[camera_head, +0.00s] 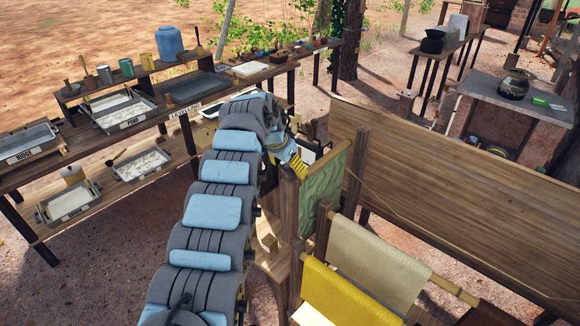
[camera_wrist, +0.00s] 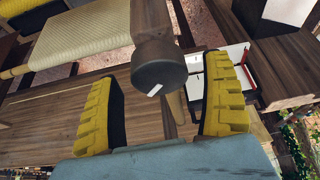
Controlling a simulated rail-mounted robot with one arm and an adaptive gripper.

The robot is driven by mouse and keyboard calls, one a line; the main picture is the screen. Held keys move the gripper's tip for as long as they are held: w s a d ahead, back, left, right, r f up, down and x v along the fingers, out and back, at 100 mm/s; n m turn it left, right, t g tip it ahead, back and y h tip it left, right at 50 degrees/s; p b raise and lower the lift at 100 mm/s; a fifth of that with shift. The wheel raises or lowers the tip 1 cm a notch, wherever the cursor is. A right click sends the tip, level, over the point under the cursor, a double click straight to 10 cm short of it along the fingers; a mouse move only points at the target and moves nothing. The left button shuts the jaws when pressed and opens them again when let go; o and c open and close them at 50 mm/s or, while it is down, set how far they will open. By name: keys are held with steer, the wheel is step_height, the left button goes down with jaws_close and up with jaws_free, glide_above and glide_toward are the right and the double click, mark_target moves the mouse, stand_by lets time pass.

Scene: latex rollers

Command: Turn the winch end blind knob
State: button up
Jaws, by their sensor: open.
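The dark round knob (camera_wrist: 158,72) with a short white mark on its face shows in the wrist view, on the end of a brown wooden post or roller. My gripper (camera_wrist: 165,68) is open, with one yellow ribbed finger on the left and one on the right of the knob. Gaps show on both sides, and I cannot tell how far the knob lies in depth. In the head view my gripper (camera_head: 298,166) is beside the wooden post at the near end of the blinds, and the knob is hidden there.
A green sheet (camera_head: 323,190), a beige sheet (camera_head: 377,262) and a yellow sheet (camera_head: 340,298) hang beside the gripper. A long wooden panel (camera_head: 455,190) stands to the right. A workbench with trays (camera_head: 124,110) stands at the left, with bare ground between.

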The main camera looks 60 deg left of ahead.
steer(key=shift+w+f, duration=0.15)
steer(key=shift+f, duration=0.4)
steer(key=c, duration=1.2)
